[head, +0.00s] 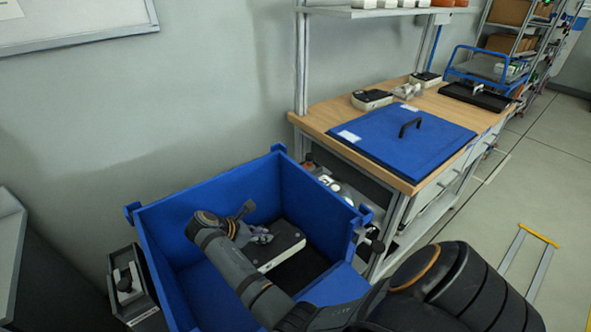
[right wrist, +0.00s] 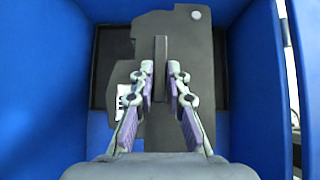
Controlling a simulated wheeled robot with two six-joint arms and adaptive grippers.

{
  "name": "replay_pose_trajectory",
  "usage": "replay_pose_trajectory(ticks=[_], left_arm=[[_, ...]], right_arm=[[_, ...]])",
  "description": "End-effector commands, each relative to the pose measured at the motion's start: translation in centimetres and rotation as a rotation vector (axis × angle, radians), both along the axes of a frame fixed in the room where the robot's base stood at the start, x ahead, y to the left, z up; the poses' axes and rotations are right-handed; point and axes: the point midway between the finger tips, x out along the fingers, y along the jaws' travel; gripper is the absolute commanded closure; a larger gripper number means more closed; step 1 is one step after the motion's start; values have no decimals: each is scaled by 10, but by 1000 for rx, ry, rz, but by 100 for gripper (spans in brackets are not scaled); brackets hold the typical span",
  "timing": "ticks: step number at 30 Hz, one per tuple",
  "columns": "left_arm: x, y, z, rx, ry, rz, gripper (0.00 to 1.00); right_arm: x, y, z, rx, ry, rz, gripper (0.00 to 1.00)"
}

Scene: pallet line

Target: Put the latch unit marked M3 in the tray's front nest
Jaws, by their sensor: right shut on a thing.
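My right gripper (head: 260,236) reaches down into a deep blue bin. In the right wrist view its fingers (right wrist: 161,78) are shut on the upright bar of a dark grey latch unit (right wrist: 200,60). The unit also shows in the head view (head: 288,244), with a dark top and a pale side, low inside the bin. A white label shows beside the left finger, but its marking cannot be read. A black tray (head: 478,97) lies at the far end of the wooden bench; its nests are too small to tell apart. My left gripper is out of view.
The blue bin (head: 165,228) has high walls close around my arm. A black surface (head: 302,270) lies at its bottom. On the bench, a blue lid (head: 385,145) with a black handle covers the near part; similar units (head: 372,99) stand behind it. A shelf hangs above.

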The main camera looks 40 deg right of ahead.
Motion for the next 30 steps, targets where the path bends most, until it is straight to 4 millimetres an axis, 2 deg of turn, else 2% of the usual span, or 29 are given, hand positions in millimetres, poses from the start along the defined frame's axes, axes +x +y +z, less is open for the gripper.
replay_pose_trajectory(ticks=[1, 3, 13, 15, 24, 30], left_arm=[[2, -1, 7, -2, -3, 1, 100], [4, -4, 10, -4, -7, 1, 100], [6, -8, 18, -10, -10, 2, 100], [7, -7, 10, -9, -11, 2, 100], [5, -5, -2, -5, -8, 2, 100], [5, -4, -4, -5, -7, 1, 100]], right_arm=[[-16, -8, 3, -3, 1, -2, 100], [-34, -17, 2, -4, 2, -1, 100], [-98, -48, 2, -4, 0, 1, 100], [-95, -47, -17, -2, 3, 1, 100], [-94, -47, -71, -3, 1, 2, 100], [-94, -46, -84, -2, -1, 1, 100]])
